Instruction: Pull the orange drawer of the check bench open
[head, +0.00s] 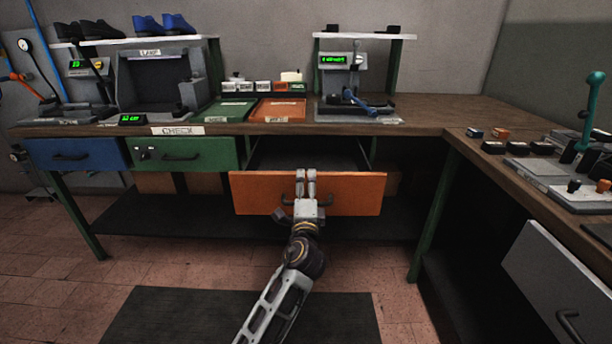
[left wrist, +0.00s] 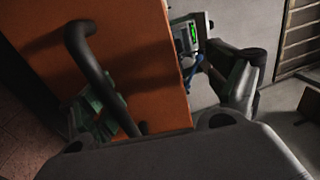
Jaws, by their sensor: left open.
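The orange drawer (head: 250,192) of the check bench (head: 300,127) stands pulled out, its dark interior and side rails showing behind the front. Its dark bar handle (head: 327,201) is partly hidden by my left gripper (head: 305,180). My left gripper is open at the middle of the drawer front, its fingertips reaching up to about the top edge. In the left wrist view, the orange front (left wrist: 145,60) and the curved handle (left wrist: 95,70) lie close before the open fingers. Whether the fingers touch the handle or front is unclear. My right gripper is not in view.
A green drawer (head: 205,154) and a blue drawer (head: 80,154) sit shut at the left. A side bench (head: 520,185) with controls stands at the right, with a grey drawer front (head: 560,275) below. A dark mat (head: 170,315) lies on the clear floor.

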